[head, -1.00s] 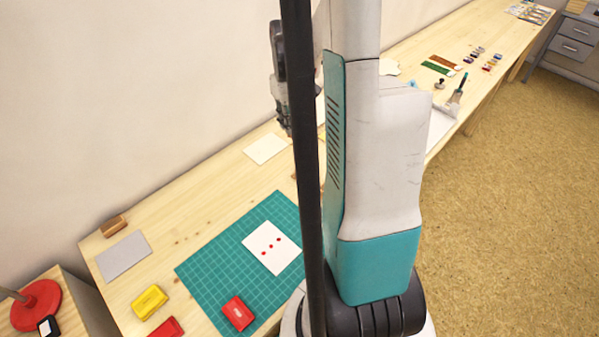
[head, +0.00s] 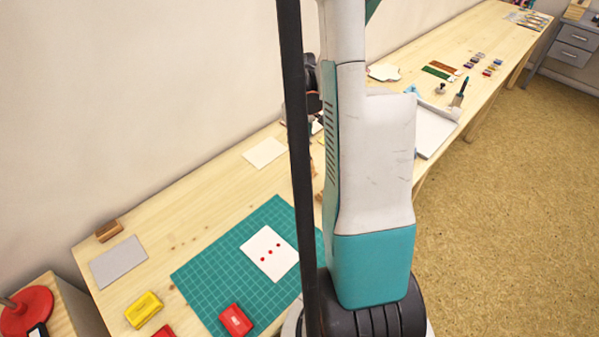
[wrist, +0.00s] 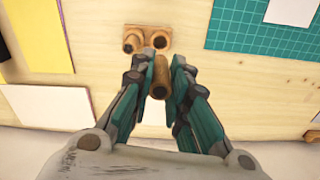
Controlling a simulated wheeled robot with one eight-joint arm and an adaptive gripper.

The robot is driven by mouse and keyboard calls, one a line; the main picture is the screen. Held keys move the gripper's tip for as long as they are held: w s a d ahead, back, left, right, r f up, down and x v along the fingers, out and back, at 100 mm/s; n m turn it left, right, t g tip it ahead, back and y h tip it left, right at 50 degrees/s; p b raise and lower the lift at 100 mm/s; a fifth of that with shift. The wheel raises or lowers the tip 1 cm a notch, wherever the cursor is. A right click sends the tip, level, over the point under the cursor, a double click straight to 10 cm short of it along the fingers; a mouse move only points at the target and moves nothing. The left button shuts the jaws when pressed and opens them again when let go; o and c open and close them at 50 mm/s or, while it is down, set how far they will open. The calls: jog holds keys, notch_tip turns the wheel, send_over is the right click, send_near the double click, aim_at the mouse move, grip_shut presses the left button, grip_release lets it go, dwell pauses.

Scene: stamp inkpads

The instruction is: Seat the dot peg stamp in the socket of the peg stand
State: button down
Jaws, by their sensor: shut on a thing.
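In the wrist view my gripper (wrist: 164,64) is shut on a round wooden peg stamp (wrist: 159,82), held between its two fingers. I cannot make out the stamp's dot face. The wooden peg stand (wrist: 147,31) lies just beyond the fingertips, at the top of the view. In the head view my arm and a dark post hide most of this area.
A green cutting mat (head: 215,275) bears a white card (head: 270,254) with red dots. Red (head: 235,320) and yellow (head: 143,309) inkpads are near the front. A yellow sheet (wrist: 40,35) lies left of the stand. Bare wood surrounds the stand.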

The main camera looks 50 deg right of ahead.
notch_tip(320, 180, down, 10)
jog(key=b, duration=0.3)
jog(key=shift+f, duration=0.2)
jog(key=c, duration=1.5)
grip_release()
jog(key=shift+c, duration=0.2)
jog(key=shift+f, duration=0.2)
jog(key=r+p, duration=0.1)
jog(key=r, duration=0.3)
jog(key=r+p, duration=0.2)
jog(key=r, duration=0.3)
jog(key=r+p, duration=0.2)
jog(key=r, duration=0.3)
jog(key=shift+w+a, duration=0.1)
jog(key=shift+w, duration=0.25)
